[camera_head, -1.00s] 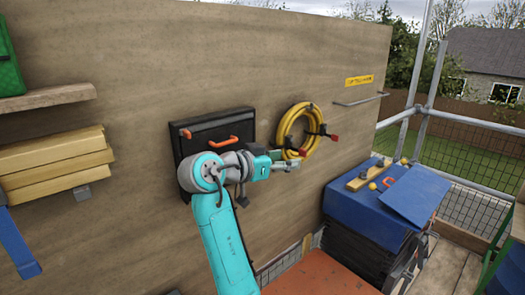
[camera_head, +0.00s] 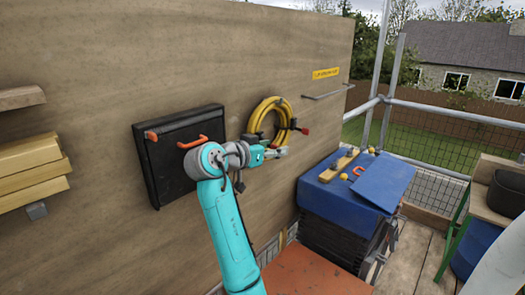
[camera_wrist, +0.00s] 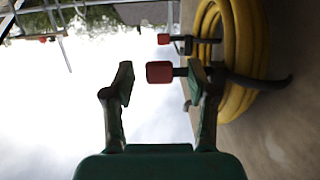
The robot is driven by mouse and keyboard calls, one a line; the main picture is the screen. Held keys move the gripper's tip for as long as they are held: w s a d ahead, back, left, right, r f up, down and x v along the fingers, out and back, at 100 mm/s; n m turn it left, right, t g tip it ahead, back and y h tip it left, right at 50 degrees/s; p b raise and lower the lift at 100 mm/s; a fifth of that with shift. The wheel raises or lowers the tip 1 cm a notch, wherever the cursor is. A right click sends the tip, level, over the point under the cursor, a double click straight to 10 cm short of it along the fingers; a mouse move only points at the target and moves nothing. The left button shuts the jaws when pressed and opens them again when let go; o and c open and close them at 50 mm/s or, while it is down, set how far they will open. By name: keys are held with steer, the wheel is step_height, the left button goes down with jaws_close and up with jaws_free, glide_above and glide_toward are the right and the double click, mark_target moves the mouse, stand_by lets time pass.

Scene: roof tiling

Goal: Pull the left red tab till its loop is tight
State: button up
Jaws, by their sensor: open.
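A yellow hose coil (camera_head: 253,120) hangs on the wooden wall, with black strap loops around it. It fills the right of the wrist view (camera_wrist: 240,60). The left red tab (camera_wrist: 159,72) shows between the fingertips of my gripper (camera_wrist: 160,84), nearer the right finger. Its black strap (camera_wrist: 262,82) runs behind that finger and across the hose, bulging past it.
A black wall case (camera_head: 165,165) with orange handles is left of my arm. A blue-covered stack (camera_head: 335,190) with a wooden tool and blue board stands below right. Scaffold poles and mesh edge the right side.

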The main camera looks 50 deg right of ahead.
steer(key=shift+d+f, duration=0.15)
steer(key=shift+d, duration=0.45)
steer(key=shift+s, duration=0.1)
jaws_close()
steer(key=shift+s, duration=0.2)
steer(key=shift+s+a, duration=0.1)
steer(key=shift+s, duration=1.35)
steer(key=shift+o, duration=2.2)
jaws_free()
